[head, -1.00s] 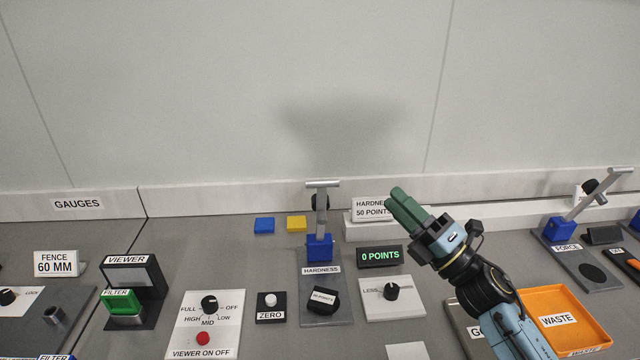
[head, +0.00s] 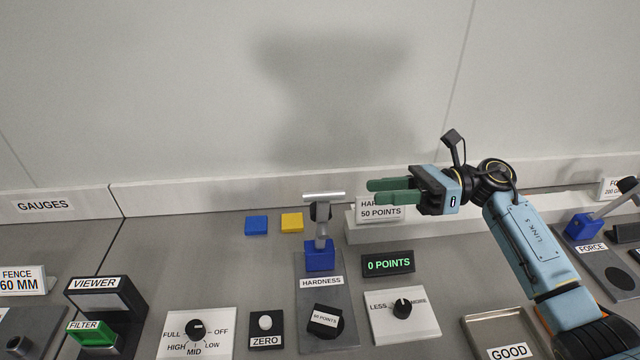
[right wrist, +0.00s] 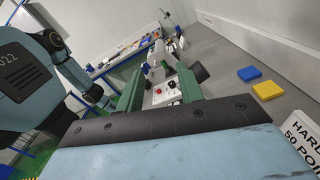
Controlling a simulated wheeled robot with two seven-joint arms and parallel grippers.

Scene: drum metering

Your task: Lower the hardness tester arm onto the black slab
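The hardness tester (head: 322,281) stands at the centre, with a blue hinge block (head: 319,256). Its grey arm (head: 321,228) stands up, topped by a crossbar handle (head: 323,197). The black slab (head: 325,322), with a white points label, lies on the tester's base in front of the hinge. My right gripper (head: 370,191) is to the right of the handle, at about its height, its green fingers pointing left. In the right wrist view, the gripper (right wrist: 158,76) has its fingers apart, with the grey handle seen between or beyond them. My left gripper does not show.
A readout (head: 388,263) shows 0 POINTS. Right of the tester is a LESS/MORE dial (head: 402,308). The ZERO button (head: 265,323) is to its left. Blue (head: 256,225) and yellow (head: 292,222) blocks lie behind left. A hardness sign (head: 380,209) stands behind the gripper.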

